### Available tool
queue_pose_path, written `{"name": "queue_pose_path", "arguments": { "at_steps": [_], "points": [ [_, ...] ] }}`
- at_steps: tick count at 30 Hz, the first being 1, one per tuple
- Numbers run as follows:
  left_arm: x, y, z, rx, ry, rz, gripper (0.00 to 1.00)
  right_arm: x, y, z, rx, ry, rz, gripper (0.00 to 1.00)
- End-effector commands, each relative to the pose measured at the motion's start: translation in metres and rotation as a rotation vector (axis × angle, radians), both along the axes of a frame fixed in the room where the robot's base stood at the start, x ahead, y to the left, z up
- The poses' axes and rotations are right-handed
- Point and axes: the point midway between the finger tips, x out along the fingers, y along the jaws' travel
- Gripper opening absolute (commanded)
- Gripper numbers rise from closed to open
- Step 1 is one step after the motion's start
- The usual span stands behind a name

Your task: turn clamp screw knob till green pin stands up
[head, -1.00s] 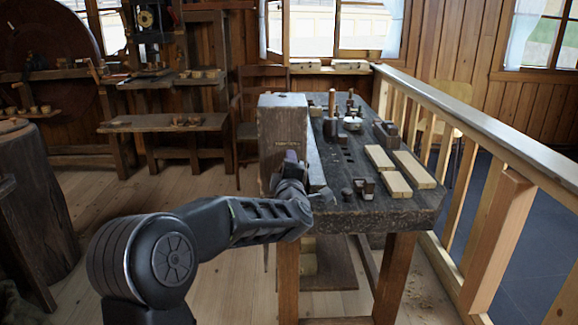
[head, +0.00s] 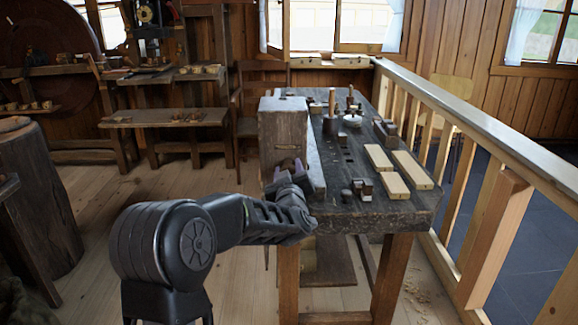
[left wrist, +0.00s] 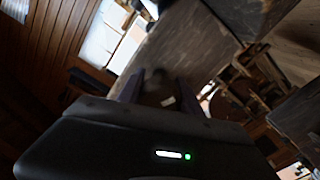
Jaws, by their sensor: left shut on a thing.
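The clamp is a dark wooden block (head: 283,128) at the left end of the workbench. My left gripper (head: 287,165) is at the lower front of this block, its purple fingers pointing at the wood. In the left wrist view a dark round knob (left wrist: 156,90) with a pale mark sits between the two fingers, and the gripper is shut on it. In the head view the knob is hidden by my gripper. I cannot make out a green pin in either view. My right gripper is not in view.
The workbench (head: 343,208) carries pale wooden blocks (head: 393,185), small dark pieces (head: 362,190) and upright tools further back. A wooden railing (head: 480,135) runs along its right side. A tree stump (head: 38,195) stands at the left. The floor between is clear.

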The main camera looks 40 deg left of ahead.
Motion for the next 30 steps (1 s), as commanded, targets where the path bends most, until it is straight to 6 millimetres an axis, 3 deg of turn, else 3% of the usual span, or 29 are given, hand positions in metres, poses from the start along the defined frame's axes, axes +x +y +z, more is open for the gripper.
{"name": "queue_pose_path", "arguments": {
  "at_steps": [13,30],
  "points": [
    [-0.001,-0.002,-0.005,0.229,0.189,-0.005,0.02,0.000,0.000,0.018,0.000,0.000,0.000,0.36],
    [-0.001,-0.001,-0.007,0.268,0.219,-0.005,0.02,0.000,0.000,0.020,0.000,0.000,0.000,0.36]
  ]
}}
